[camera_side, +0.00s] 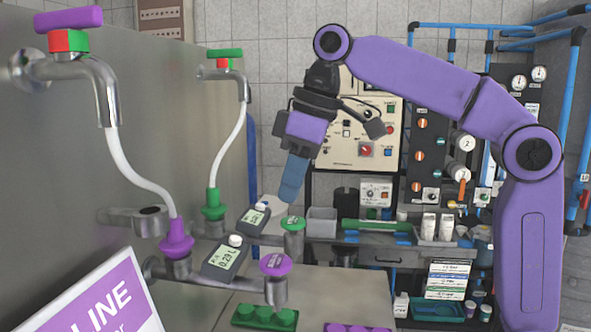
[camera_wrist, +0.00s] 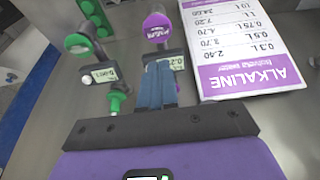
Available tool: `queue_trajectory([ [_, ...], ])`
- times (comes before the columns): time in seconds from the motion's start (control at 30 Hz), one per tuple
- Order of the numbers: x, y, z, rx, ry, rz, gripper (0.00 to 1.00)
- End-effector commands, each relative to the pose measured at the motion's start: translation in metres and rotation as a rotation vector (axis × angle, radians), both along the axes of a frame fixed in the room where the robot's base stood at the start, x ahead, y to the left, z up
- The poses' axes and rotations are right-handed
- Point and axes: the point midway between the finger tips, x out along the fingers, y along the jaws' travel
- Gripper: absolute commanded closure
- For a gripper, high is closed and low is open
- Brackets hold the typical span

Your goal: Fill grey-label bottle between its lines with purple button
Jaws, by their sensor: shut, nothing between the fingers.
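The purple button (camera_side: 276,265) caps a short metal post at the front of the bench; it also shows in the wrist view (camera_wrist: 157,30). Beside it, a dark meter (camera_side: 225,258) has a lit display with small digits. The purple nozzle (camera_side: 177,240) hangs on a white hose from the purple-handled tap (camera_side: 68,18). My gripper (camera_side: 290,192) is shut and empty, pointing down in the air above the green button; its blue fingers lie together in the wrist view (camera_wrist: 159,72). I cannot pick out a grey-label bottle in either view.
A green button (camera_side: 293,224), second meter (camera_side: 254,217) and green nozzle (camera_side: 213,205) stand farther back. The ALKALINE sign (camera_wrist: 246,45) is at front left in the side view. Small white bottles (camera_side: 429,226) stand on the shelf at right. Green and purple racks edge the front.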

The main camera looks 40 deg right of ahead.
Motion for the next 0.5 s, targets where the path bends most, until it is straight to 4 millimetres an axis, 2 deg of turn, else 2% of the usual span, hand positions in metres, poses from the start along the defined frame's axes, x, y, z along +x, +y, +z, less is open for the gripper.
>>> queue_trajectory([
  [0.2,-0.003,-0.003,0.016,0.001,-0.001,0.001,1.00],
  [0.5,-0.004,-0.004,0.020,0.000,0.000,0.001,1.00],
])
